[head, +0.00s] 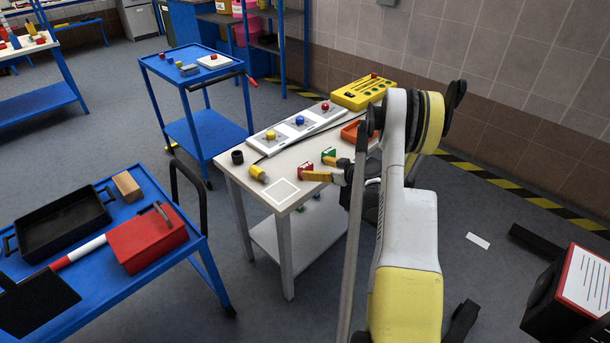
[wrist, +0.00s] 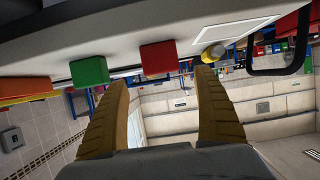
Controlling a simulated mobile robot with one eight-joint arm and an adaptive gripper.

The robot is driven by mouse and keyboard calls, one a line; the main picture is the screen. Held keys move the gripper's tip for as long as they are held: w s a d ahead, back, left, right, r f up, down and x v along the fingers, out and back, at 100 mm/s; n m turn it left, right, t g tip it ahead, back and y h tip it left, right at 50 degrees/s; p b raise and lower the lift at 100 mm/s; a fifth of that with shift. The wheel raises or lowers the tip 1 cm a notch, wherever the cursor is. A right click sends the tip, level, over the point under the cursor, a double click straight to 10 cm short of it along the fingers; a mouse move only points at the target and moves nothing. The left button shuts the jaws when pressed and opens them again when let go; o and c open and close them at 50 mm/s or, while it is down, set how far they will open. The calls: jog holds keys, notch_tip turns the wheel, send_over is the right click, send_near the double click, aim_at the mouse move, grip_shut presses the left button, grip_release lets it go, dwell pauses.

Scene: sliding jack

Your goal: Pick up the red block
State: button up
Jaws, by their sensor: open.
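The red block (head: 305,168) is on the white table (head: 243,183), near its front edge. The green block (head: 328,154) stands a little behind it, to its right. My gripper (head: 314,168) is open and empty, with its tan fingers reaching in from the right beside the blocks. In the wrist view the table appears upside down along the top. There the red block (wrist: 159,58) shows just beyond and between my fingertips (wrist: 162,77). The green block (wrist: 89,71) is to its left, above the left finger. I see no clear contact.
A white-outlined square (head: 282,192) and a yellow cylinder (head: 259,174) are left of the red block. A button panel (head: 298,124), a black cup (head: 237,157), an orange tray (head: 354,131) and a yellow control box (head: 364,93) are also on the table.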

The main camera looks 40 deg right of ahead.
aim_at(308, 167)
jog(key=b+x, duration=0.3)
jog(key=x, duration=0.3)
jog(key=shift+a+f, duration=0.15)
jog(key=shift+s, duration=0.1)
jog(key=c, duration=1.2)
